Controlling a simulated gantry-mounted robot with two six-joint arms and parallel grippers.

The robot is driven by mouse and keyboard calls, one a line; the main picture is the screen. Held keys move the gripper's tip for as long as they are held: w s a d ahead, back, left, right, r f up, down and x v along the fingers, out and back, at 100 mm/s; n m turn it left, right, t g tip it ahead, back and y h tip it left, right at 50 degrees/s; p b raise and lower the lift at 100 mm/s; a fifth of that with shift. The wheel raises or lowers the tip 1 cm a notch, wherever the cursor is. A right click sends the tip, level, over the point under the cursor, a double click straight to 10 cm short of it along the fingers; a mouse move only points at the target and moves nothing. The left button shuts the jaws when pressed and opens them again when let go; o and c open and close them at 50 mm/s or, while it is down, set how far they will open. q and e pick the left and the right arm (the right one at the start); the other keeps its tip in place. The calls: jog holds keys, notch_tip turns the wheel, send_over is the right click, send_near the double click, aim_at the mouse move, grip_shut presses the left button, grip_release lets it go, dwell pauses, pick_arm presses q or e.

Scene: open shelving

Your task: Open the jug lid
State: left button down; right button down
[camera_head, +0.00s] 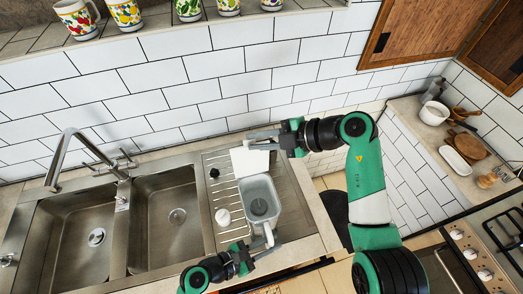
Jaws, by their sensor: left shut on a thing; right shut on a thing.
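The jug (257,190) stands on the ridged drainboard right of the sinks, its top open so that I see its grey inside and a round dark shape at the bottom. Its white lid (247,163) is swung up at the far side of the jug. My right gripper (262,139) is at the lid's far edge, shut on it. My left gripper (262,246) is at the near side, shut on the jug's handle (268,234). The fingers partly hide the handle, and the exact contact is small to see.
A small black item (214,173) and a white round item (223,217) lie on the drainboard (220,190) left of the jug. Two sink basins (165,225) and a faucet (70,140) are at left. A tiled wall (180,85) rises behind. A stove (480,260) is at right.

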jog(key=shift+w+a+r, duration=0.15)
jog(key=shift+w, duration=0.45)
jog(key=c, duration=1.3)
grip_release()
pick_arm(q)
jog(key=c, duration=0.7)
grip_release()
pick_arm(e)
jog(key=v, duration=1.2)
pick_arm(q)
jog(key=v, duration=1.2)
